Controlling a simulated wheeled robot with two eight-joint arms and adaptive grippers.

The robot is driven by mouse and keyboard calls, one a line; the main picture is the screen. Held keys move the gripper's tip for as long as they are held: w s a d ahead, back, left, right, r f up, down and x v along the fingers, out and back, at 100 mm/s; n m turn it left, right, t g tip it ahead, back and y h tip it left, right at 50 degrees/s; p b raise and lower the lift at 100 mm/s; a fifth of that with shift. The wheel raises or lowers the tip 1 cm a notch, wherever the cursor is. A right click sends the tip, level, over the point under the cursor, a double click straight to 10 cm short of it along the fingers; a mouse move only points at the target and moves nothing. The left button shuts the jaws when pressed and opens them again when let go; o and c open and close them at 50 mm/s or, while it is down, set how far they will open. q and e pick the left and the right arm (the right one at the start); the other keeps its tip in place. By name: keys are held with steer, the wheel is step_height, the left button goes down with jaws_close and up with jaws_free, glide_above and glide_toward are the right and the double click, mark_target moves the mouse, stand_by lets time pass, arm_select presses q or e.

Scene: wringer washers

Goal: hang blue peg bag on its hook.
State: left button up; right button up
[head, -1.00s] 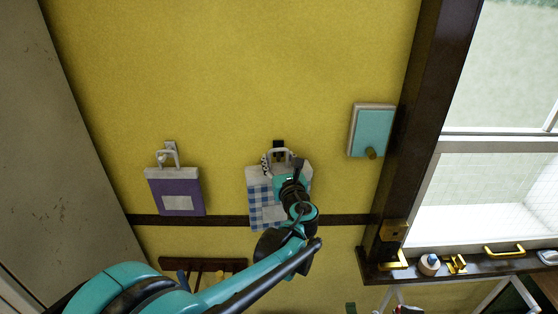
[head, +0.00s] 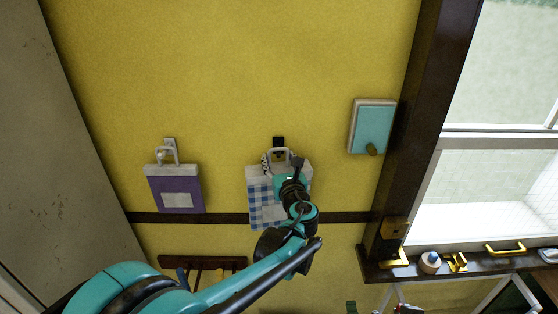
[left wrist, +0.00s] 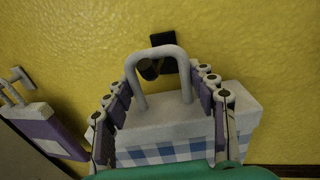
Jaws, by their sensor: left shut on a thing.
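The blue-and-white checked peg bag (head: 262,194) hangs upright against the yellow wall, with a pale top and a grey loop handle. My left gripper (head: 283,170) is shut on its pale top; in the left wrist view the fingers (left wrist: 158,98) sit on both sides of it. The black hook (head: 278,142) is on the wall just behind the handle. In the left wrist view the round end of the hook (left wrist: 148,69) shows inside the handle loop (left wrist: 158,52). I cannot tell whether the handle rests on it. My right gripper is not in view.
A purple bag (head: 182,185) hangs by its handle on another hook at the left. A teal box with a knob (head: 373,127) is on the wall at the right, beside the dark window frame (head: 411,130). A dark rail runs behind the bags. A sill with small items lies lower right.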

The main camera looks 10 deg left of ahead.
arm_select(q)
steer(key=o, duration=1.5)
steer(key=shift+c, duration=0.2)
steer(key=shift+s, duration=0.1)
